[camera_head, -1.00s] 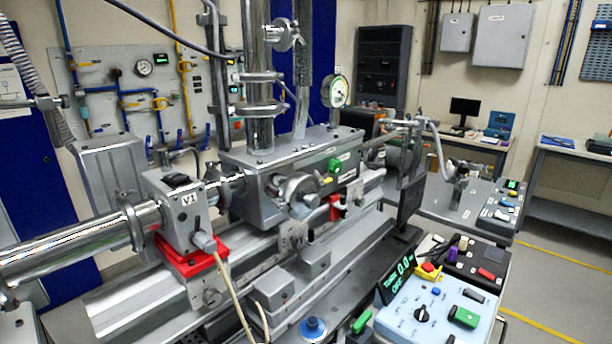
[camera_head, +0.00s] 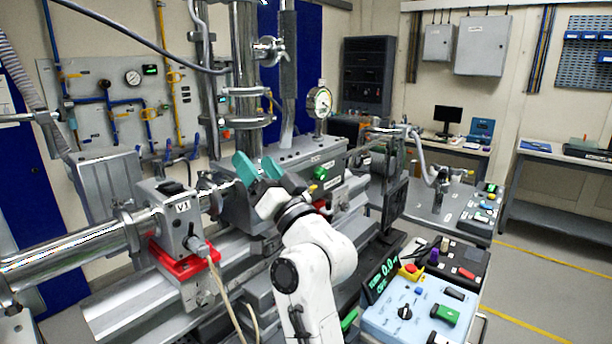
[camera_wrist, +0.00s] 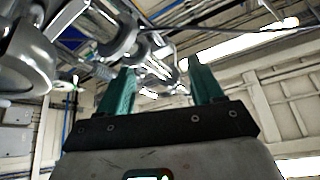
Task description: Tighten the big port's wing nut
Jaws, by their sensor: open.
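My gripper (camera_head: 259,168) has two teal fingers, open and empty, in front of the grey metal chamber (camera_head: 310,152). My white arm reaches up from the bottom and covers the chamber's front, where the big round port showed earlier. I cannot make out the port's wing nut in the head view. In the wrist view my gripper (camera_wrist: 163,88) points up, with nothing clearly between its fingers. A large round metal fitting (camera_wrist: 25,62) stands at the left there; I cannot tell if it is the big port.
A vertical metal column (camera_head: 245,75) rises behind my gripper. A box marked V1 (camera_head: 176,216) stands left on a red base, with a cable. A round gauge (camera_head: 320,102) stands on the chamber. A blue control panel (camera_head: 415,312) is at the lower right.

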